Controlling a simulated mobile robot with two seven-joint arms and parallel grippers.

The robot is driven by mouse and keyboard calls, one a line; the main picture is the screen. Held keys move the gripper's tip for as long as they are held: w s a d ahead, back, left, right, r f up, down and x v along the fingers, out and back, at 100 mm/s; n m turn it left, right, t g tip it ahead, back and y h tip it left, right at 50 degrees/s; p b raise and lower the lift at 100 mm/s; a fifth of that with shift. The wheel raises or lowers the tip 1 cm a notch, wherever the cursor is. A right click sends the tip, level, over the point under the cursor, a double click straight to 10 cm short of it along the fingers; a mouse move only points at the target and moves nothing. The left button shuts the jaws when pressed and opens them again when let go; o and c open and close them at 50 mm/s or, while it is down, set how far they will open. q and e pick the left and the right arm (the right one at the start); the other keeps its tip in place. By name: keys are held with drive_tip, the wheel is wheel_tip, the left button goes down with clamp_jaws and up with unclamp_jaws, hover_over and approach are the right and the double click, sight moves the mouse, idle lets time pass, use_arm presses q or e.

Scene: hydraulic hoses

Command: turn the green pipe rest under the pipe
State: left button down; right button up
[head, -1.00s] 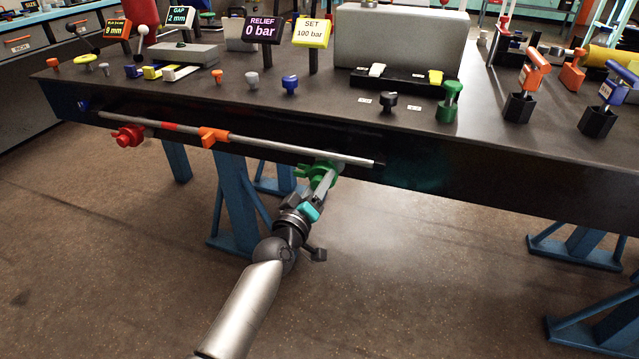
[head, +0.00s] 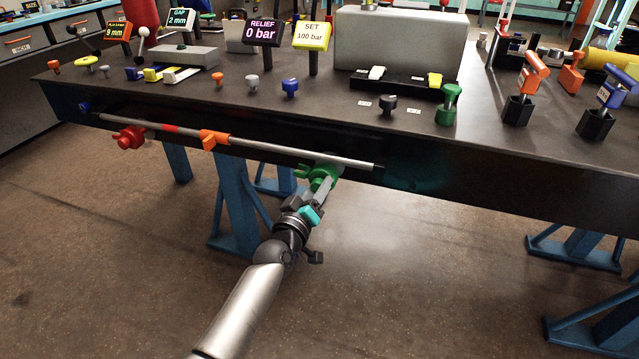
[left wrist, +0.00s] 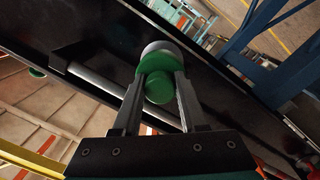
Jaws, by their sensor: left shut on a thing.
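The green pipe rest (head: 322,178) is mounted on the front face of the bench, near the right end of the grey pipe (head: 285,149). My left gripper (head: 323,188) reaches it from below and in front. In the left wrist view, the fingers of my left gripper (left wrist: 160,97) are shut on the round green part of the pipe rest (left wrist: 158,86). The grey pipe (left wrist: 95,78) passes behind the fingers there. Whether the rest touches the pipe is hidden. My right gripper is not in view.
A red rest (head: 130,138) and an orange clamp (head: 214,138) sit along the pipe to the left. The bench top (head: 330,108) carries knobs, displays and a grey block (head: 400,45). Blue legs (head: 235,200) stand below. The floor in front is clear.

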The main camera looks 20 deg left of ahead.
use_arm(q)
drive_tip(key=m+p, duration=0.4)
drive_tip(key=m, duration=0.2)
drive_tip(key=shift+r, duration=0.15)
drive_tip(key=m+p, duration=0.2)
drive_tip(key=m, duration=0.2)
drive_tip(key=shift+g+y+p, duration=0.3)
drive_tip(key=m, duration=0.2)
drive_tip(key=shift+m+p, duration=0.35)
drive_tip(key=shift+m, duration=1.65)
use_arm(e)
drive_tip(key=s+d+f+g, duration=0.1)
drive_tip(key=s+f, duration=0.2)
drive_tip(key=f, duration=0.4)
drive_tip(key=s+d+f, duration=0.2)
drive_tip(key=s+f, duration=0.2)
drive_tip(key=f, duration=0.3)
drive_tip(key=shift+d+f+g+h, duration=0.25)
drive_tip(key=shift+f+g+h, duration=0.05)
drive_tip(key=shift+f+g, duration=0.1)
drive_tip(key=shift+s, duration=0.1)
use_arm(q)
drive_tip(key=shift+c, duration=2.2)
unclamp_jaws()
drive_tip(key=shift+a, duration=0.1)
drive_tip(key=shift+s, duration=0.15)
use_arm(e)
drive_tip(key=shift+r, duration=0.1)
